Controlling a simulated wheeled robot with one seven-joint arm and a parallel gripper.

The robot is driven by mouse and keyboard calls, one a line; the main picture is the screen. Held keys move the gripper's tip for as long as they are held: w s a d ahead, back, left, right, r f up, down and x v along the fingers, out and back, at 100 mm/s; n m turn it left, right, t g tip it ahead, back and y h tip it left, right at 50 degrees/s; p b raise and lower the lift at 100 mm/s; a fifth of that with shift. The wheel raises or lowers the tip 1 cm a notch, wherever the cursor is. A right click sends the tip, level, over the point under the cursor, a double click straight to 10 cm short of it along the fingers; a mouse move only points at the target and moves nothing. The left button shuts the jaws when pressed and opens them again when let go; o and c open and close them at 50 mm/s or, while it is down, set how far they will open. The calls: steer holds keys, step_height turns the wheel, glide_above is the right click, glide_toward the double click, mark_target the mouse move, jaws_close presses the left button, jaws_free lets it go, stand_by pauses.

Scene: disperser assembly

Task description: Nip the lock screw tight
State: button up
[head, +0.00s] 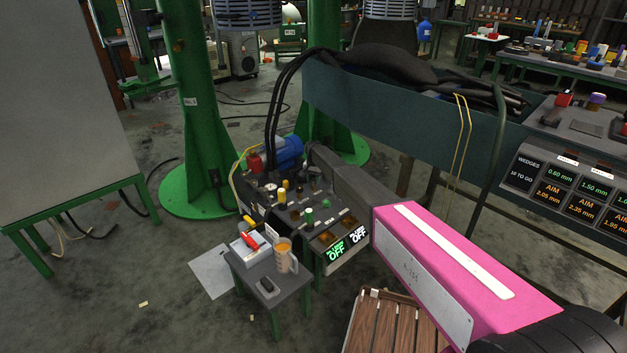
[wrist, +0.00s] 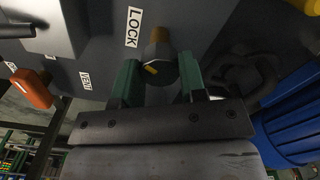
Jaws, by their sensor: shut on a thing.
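The lock screw (wrist: 160,60) shows in the wrist view beside a white LOCK label (wrist: 134,27) on a grey housing. It has a brass-coloured part and a darker round end with a yellow mark. My gripper (wrist: 159,78) has its two green fingers on either side of the screw, shut on it. The exact contact faces are partly hidden in shadow. In the head view my arm reaches toward the machine, and the screw and fingertips cannot be made out there.
In the wrist view, an orange handle (wrist: 32,88) by a VENT label (wrist: 86,80) is at left, and a blue ribbed body (wrist: 292,128) is close at right.

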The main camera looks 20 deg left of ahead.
mark_target(314, 179)
steer(key=shift+m, duration=0.3)
steer(key=o, duration=0.9)
steer(key=shift+r, duration=0.1)
step_height(314, 179, up, 11)
steer(key=shift+f, duration=0.15)
steer(key=shift+d, duration=0.1)
